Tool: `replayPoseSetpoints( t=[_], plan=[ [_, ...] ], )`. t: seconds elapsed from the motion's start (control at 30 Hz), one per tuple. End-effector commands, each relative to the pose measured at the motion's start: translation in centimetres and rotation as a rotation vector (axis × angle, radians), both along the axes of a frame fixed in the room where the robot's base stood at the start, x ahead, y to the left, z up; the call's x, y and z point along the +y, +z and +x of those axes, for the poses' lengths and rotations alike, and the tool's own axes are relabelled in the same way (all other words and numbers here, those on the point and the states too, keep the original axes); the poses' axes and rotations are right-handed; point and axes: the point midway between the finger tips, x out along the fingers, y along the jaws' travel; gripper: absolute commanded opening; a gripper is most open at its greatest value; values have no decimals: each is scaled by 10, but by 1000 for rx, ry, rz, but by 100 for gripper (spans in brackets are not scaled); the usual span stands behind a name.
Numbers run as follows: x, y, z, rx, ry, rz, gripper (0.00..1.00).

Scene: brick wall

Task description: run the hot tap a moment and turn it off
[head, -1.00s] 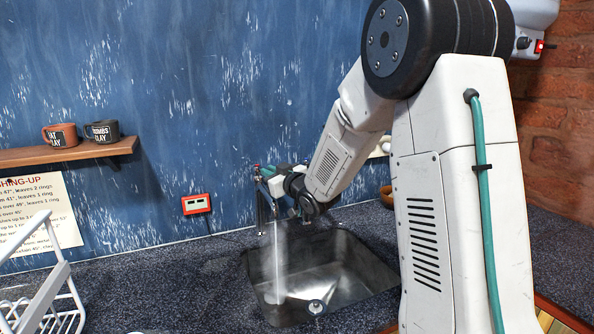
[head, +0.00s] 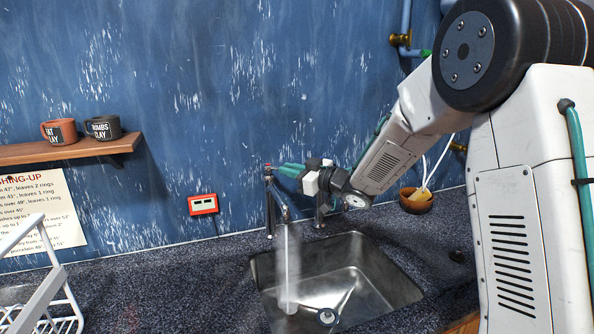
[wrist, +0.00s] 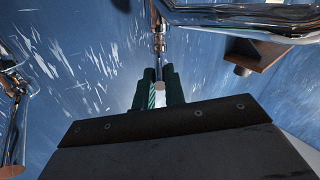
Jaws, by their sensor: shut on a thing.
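The chrome tap (head: 270,212) with a red mark on top stands at the back left of the steel sink (head: 388,284). Water (head: 292,268) runs from the spout into the sink, with pale mist around it. My gripper (head: 276,168) reaches in from the right at the red-marked top. In the wrist view my green fingers (wrist: 160,88) are shut on the tap's handle (wrist: 159,42), a thin upright metal piece. The exact grip at the fingertips is partly hidden by the fingers.
A second tap post (head: 320,208) stands just right of the first. A white dish rack (head: 45,290) stands front left. A shelf (head: 70,151) holds two mugs.

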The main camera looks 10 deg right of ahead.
Motion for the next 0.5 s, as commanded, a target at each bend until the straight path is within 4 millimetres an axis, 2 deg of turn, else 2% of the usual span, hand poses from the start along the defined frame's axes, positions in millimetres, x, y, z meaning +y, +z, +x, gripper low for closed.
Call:
replayPoseSetpoints(
  t=[0.13, 0.17, 0.2, 0.23, 0.5],
  plan=[
    [1, -1, -1, 2, 2, 0, 0],
    [1, -1, -1, 2, 2, 0, 17],
    [1, -1, 0, 2, 2, 0, 28],
    [0, -1, -1, 2, 1, 0, 34],
    [-2, 0, 0, 0, -2, 0, 34]
  ],
)
